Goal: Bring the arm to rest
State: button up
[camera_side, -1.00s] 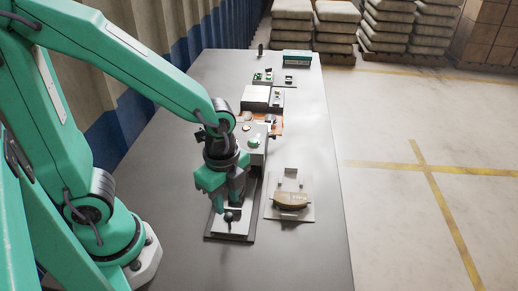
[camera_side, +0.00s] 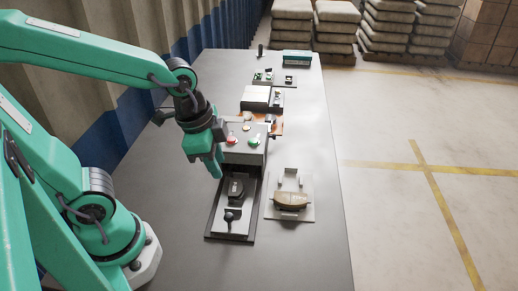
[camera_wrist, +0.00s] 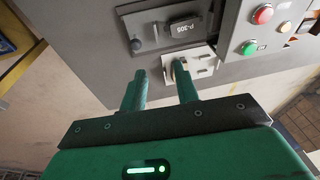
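My gripper (camera_side: 216,170) hangs in the air left of the button box, above the table, clear of the fixture. In the wrist view my gripper (camera_wrist: 160,72) has its two green fingers apart with nothing between them. The dark fixture (camera_side: 213,226) lies on the table with a black block (camera_side: 236,188) in it and a black knob (camera_side: 229,216) at its front. In the wrist view the block (camera_wrist: 185,28) reads P-305. A curved brown brake shoe (camera_side: 291,200) lies on a light plate (camera_side: 272,213) right of the fixture.
The grey button box (camera_side: 230,156) stands behind the fixture with red (camera_side: 232,141) and green (camera_side: 254,138) buttons. Small trays and boxes sit farther back. The table (camera_side: 330,255) is clear at the front and right.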

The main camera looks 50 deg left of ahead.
jog(key=s+a+r+n+t, duration=0.2)
jog(key=a+r+n, duration=0.2)
jog(key=r+n, duration=0.3)
jog(key=shift+a+n+t+y, duration=0.3)
jog(key=shift+a+n+t, duration=0.1)
jog(key=shift+n, duration=0.2)
